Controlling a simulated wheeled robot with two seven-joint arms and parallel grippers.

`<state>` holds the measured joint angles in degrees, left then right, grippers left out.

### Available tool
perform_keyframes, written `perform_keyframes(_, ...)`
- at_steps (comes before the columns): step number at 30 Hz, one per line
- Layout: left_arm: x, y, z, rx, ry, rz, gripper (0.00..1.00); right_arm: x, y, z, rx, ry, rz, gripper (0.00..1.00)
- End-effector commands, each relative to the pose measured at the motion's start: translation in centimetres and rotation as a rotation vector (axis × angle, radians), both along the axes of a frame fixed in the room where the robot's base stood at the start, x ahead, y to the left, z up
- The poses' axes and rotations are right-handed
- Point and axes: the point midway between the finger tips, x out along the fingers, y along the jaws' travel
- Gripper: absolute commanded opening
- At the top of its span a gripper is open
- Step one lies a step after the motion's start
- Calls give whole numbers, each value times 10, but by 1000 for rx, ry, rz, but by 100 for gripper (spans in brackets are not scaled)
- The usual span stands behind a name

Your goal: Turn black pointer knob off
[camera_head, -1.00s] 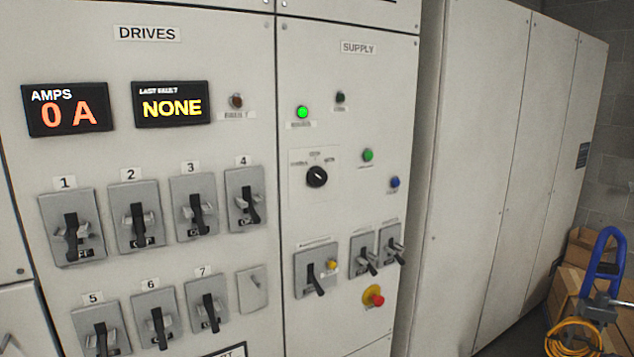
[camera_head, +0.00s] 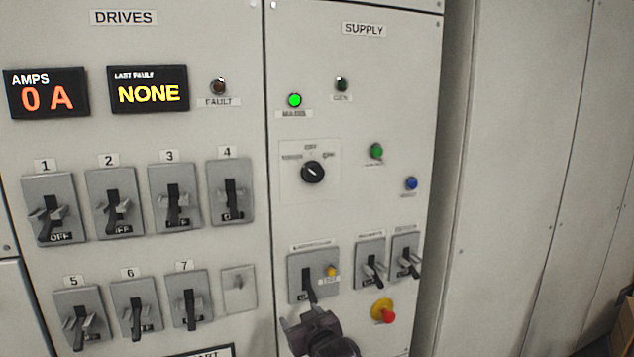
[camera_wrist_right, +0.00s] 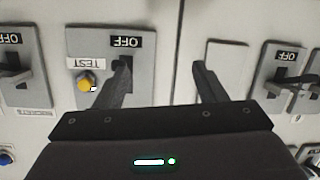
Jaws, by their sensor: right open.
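The black pointer knob (camera_head: 313,173) sits on a pale plate in the upper middle of the SUPPLY panel, in the head view. Small labels are spread around its top, too blurred to read surely, and I cannot tell exactly which one it points at. My right gripper (camera_head: 307,319) is low in the head view, well below the knob, in front of the lower lever switch. In the right wrist view my right gripper (camera_wrist_right: 160,75) has its two fingers wide apart with nothing between them. The knob does not show there. My left gripper is not in view.
A lever switch with a yellow TEST button (camera_head: 332,271) is close behind my right gripper. Two smaller lever switches (camera_head: 373,268) and a red emergency button (camera_head: 384,311) are to its right. A green lamp (camera_head: 295,100) is lit above the knob. Drive levers fill the left panel.

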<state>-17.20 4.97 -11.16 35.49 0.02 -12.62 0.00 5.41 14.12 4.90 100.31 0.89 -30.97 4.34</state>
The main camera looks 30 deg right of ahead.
Motion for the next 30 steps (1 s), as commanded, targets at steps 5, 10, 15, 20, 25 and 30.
perform_keyframes(5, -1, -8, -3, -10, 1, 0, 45, 9, -14, 61, -14, -128, -16, 64)
perform_keyframes(10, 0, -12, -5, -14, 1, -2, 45, 14, -30, 126, -29, -272, -34, 64)
perform_keyframes(15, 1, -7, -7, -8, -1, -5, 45, 9, -47, 200, -48, -438, -54, 64)
perform_keyframes(20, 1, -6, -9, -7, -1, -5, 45, -3, -60, 262, -67, -580, -71, 64)
perform_keyframes(25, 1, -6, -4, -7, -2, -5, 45, -2, -66, 286, -71, -627, -76, 64)
perform_keyframes(30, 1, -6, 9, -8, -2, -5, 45, 21, -72, 298, -71, -625, -75, 64)
